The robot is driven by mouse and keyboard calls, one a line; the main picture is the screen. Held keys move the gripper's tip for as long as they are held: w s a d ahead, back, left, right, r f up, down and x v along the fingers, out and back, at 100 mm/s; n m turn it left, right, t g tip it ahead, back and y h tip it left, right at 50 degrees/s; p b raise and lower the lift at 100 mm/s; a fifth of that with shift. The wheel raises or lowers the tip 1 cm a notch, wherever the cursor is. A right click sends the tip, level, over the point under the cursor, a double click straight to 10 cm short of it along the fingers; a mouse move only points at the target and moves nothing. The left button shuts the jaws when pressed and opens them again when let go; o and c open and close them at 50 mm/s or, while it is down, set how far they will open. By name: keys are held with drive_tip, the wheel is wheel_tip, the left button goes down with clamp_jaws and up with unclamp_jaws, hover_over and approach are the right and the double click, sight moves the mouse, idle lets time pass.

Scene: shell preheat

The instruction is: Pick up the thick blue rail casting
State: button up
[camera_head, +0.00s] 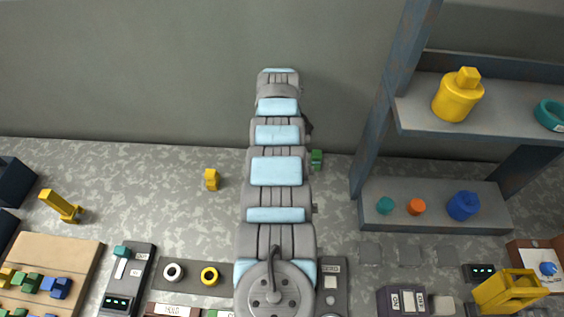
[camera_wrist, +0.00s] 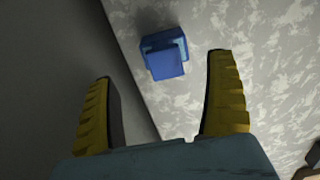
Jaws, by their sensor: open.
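In the wrist view a blue casting (camera_wrist: 165,56), a block with a wider part behind a squarer part, lies on the speckled bench close to the wall. My gripper (camera_wrist: 160,66) has its two yellow ribbed fingers spread wide and empty. The casting appears beyond the fingertips, between their lines and apart from them. In the head view my arm covers my gripper and this casting. Another blue casting (camera_head: 57,287) lies at the right of the wooden tray (camera_head: 80,249) at lower left, beside green and yellow ones.
A yellow block (camera_head: 211,179) stands left of my arm and a green block (camera_head: 316,158) close to its right. The wall (camera_head: 150,70) runs along the bench's back. A shelf post (camera_head: 385,110) and a low grey block (camera_head: 430,221) with knobs stand right.

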drive_tip(key=shift+f, duration=0.1)
drive_tip(key=shift+s+d+f, duration=0.2)
drive_tip(key=shift+s+f, duration=0.05)
drive_tip(key=shift+f, duration=0.45)
drive_tip(key=shift+s+d+f, duration=0.15)
drive_tip(key=shift+s+f, duration=0.05)
drive_tip(key=shift+f, duration=0.45)
drive_tip(key=shift+f+b, duration=0.7)
drive_tip(key=shift+f, duration=0.45)
drive_tip(key=c, duration=1.3)
